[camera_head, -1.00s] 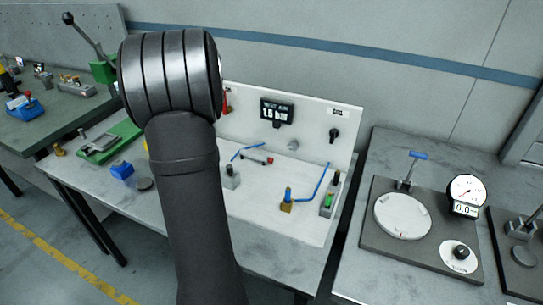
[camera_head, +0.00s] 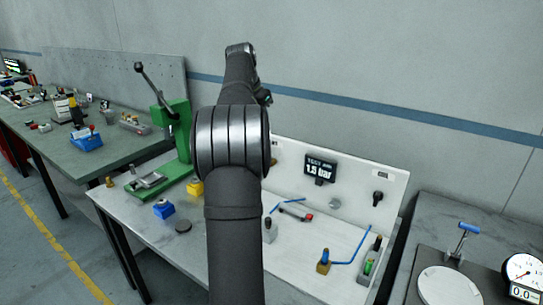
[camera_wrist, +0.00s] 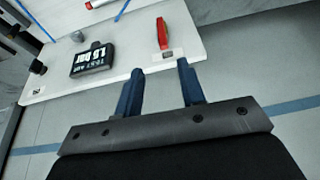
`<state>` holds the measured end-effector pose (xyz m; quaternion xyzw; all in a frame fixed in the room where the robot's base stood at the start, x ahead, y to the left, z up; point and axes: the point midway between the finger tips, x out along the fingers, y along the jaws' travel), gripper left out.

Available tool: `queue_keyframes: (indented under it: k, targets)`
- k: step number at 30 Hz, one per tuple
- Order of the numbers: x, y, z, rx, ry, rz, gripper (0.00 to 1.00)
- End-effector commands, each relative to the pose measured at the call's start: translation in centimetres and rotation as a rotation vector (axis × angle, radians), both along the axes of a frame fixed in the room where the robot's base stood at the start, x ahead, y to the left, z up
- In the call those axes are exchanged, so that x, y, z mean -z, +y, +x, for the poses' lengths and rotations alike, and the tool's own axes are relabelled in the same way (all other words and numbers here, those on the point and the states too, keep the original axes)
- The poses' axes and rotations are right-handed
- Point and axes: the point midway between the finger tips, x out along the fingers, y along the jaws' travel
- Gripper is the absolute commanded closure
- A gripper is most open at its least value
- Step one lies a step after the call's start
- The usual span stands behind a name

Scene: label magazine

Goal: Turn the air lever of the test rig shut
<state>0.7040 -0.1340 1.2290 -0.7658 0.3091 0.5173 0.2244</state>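The air lever (camera_wrist: 162,34) is a red handle on the white panel of the test rig (camera_wrist: 195,45). In the wrist view it points along the panel, away from a small plate at its near end. My gripper (camera_wrist: 160,68) is open, with its two dark fingers apart and nothing between them. The lever shows beyond the fingertips, roughly in line with the gap; I see no contact. The rig's display (camera_head: 320,168) reads 1.5 bar and also shows in the wrist view (camera_wrist: 92,60).
A black knob (camera_head: 377,198) sits on the panel's right side. Blue tubes and a red-ended cylinder (camera_head: 296,212) lie on the rig's bench. A green press (camera_head: 176,135) stands left of my arm. A gauge stand (camera_head: 522,272) is at the right.

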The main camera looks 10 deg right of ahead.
Motion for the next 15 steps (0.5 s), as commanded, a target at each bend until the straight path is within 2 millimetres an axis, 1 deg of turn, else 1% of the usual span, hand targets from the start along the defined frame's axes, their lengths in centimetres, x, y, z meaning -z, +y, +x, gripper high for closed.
queue_keyframes:
  k: [2,5,8,15]
  targets:
    - [-0.5,-0.2,0.4,0.002,-0.014,-0.012,0.64]
    - [0.0,-0.4,0.7,0.003,-0.015,-0.015,0.64]
    - [1.4,-0.8,1.1,0.003,-0.013,-0.014,0.64]
    - [6.2,-2.1,2.5,0.003,-0.012,-0.012,0.64]
